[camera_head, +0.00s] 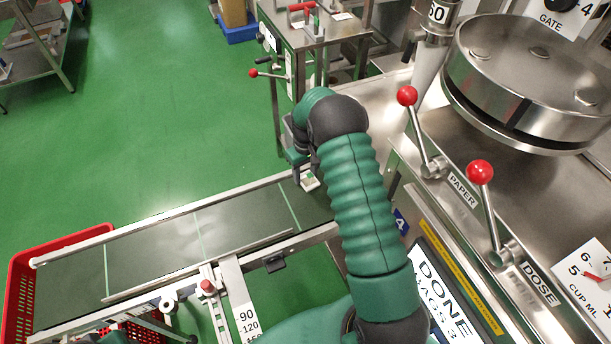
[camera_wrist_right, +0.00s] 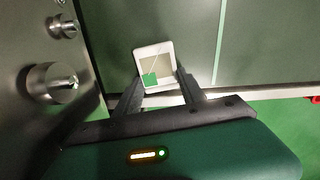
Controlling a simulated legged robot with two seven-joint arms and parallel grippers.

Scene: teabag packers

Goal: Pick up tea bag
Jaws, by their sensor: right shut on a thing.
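The tea bag (camera_wrist_right: 154,62) is a small white square with a green tag, and it shows in the right wrist view between my right gripper's fingertips. In the head view the tea bag (camera_head: 310,182) is a small pale patch at the conveyor's far end. My right gripper (camera_wrist_right: 158,88) is shut on the tea bag. In the head view my right gripper (camera_head: 302,170) points down over the belt, partly hidden by my green arm. I cannot tell whether the tea bag touches the belt. My left gripper is not in view.
The dark conveyor belt (camera_head: 235,232) with pale cross lines runs left to a red crate (camera_head: 22,262). A steel machine with red-knobbed levers (camera_head: 480,172) stands at the right. A steel stand (camera_head: 325,38) is behind. Metal knobs (camera_wrist_right: 52,83) are close left of my right gripper.

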